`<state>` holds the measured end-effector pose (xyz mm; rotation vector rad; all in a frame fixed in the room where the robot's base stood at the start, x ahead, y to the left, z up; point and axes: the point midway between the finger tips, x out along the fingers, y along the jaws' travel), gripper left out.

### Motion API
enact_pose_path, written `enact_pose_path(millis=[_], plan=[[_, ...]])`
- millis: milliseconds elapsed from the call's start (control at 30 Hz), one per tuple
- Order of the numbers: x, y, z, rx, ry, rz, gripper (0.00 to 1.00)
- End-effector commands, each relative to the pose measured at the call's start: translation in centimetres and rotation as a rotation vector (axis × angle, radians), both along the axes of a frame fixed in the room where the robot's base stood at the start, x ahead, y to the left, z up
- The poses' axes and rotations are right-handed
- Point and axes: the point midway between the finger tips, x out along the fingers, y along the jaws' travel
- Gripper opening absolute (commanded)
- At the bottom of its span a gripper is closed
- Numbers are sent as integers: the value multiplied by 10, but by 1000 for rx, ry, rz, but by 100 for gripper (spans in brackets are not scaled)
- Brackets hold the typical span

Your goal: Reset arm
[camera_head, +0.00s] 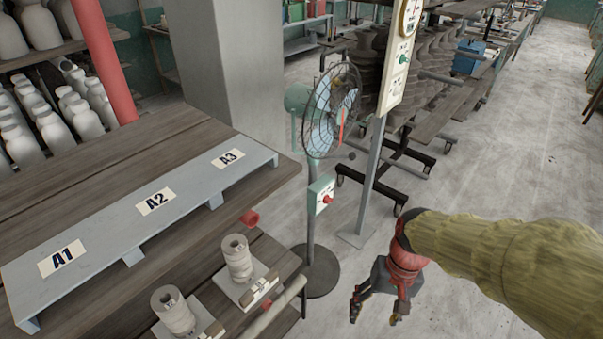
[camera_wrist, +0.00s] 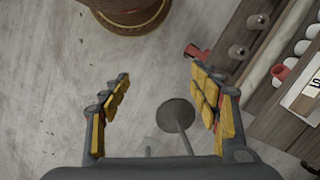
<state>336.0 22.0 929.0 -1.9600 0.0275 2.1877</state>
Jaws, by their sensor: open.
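My gripper (camera_head: 378,308) hangs at the lower right of the head view, at the end of my arm in its yellow-green sleeve. It points down over bare floor, to the right of the shelf unit and the fan. In the wrist view my gripper (camera_wrist: 160,105) shows two yellow-padded fingers spread wide apart. It is open, with nothing between the fingers; the grey floor and the fan's round base (camera_wrist: 176,115) show beyond them.
A fan (camera_head: 332,110) on a stand and a post with a sign panel (camera_head: 400,55) stand left of my arm. A wooden table (camera_head: 60,190) bears a grey rack marked A1, A2, A3 (camera_head: 185,205). Spools (camera_head: 237,258) sit on the shelf below. Floor at right is clear.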

Motion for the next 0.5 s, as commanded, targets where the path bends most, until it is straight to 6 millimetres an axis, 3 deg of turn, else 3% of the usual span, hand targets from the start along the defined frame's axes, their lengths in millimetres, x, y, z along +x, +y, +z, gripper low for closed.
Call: enact_pose_path(millis=[33, 300, 500], plan=[[-3, -5, 16, -24, -56, 23, 62], [-23, -26, 86, -139, -316, 111, 62], [-36, -26, 134, -166, -495, 120, 62]])
